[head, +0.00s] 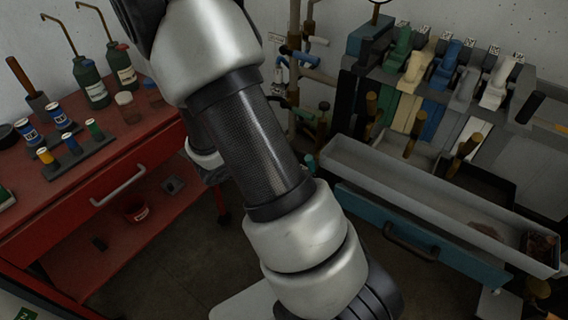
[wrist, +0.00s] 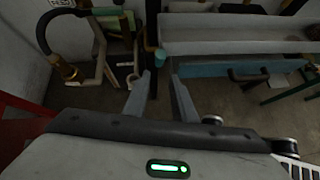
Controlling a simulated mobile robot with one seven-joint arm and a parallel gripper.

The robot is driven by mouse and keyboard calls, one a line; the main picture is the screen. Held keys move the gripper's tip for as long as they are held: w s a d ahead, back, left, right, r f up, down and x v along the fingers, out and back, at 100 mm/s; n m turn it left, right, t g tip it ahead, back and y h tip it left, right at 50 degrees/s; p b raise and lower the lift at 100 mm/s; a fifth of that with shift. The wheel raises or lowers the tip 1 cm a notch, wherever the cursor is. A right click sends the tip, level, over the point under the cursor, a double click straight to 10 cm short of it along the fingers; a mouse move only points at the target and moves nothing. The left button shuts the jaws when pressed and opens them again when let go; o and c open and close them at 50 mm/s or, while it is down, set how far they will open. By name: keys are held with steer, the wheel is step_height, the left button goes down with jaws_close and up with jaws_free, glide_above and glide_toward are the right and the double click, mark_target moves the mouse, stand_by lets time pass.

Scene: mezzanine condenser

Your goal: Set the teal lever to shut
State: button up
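A small teal piece (wrist: 160,57) shows in the wrist view on the upright pipe, just beyond my fingertips. It also shows in the head view as a small teal end (head: 308,161) low on the pipework, partly behind my arm. I cannot tell for sure whether it is the teal lever, or its setting. My gripper (wrist: 160,76) is open, with an empty gap between its two fingers. It is apart from the teal piece as far as I can tell. In the head view the gripper is out of sight.
A row of coloured levers, including a green one (head: 398,50) and a blue one (head: 446,65), stands at the back right. Below is a long grey trough (head: 400,190) above a teal drawer (head: 430,250). A red workbench (head: 110,160) with bottles stands left. Bare floor lies between.

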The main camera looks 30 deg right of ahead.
steer(key=f+h+b, duration=0.2)
steer(key=f, duration=0.1)
steer(key=w+f+h+b, duration=0.1)
steer(key=f+b, duration=0.2)
steer(key=f, duration=0.1)
steer(key=w+f+h+b, duration=0.1)
steer(key=f+h+b, duration=0.1)
steer(key=f, duration=0.1)
steer(key=shift+d+f+m+h+b, duration=0.2)
steer(key=shift+f+m+h+b, duration=0.1)
steer(key=shift+f+m, duration=0.1)
jaws_close()
steer(key=s+a+f+t+h+b, duration=0.1)
steer(key=a+f+h+b, duration=0.3)
steer(key=f+h+b, duration=0.15)
steer(key=w+d+r+h+b, duration=0.1)
steer(key=d+r, duration=0.3)
steer(key=d, duration=0.7)
steer(key=shift+w+d+r, duration=0.15)
steer(key=shift+w+d, duration=0.2)
steer(key=shift+d, duration=0.05)
steer(key=shift+w+d+r+n+y+p, duration=0.3)
steer(key=shift+d+r+y+p, duration=0.5)
steer(key=shift+p, duration=1.2)
steer(key=shift+w+d+r+n+y+p, duration=0.1)
steer(key=shift+w+d+r+y+p, duration=0.6)
steer(key=shift+p, duration=1.3)
steer(key=shift+s+d+f+y, duration=0.1)
steer(key=shift+s+y, duration=0.15)
steer(key=shift+s, duration=0.05)
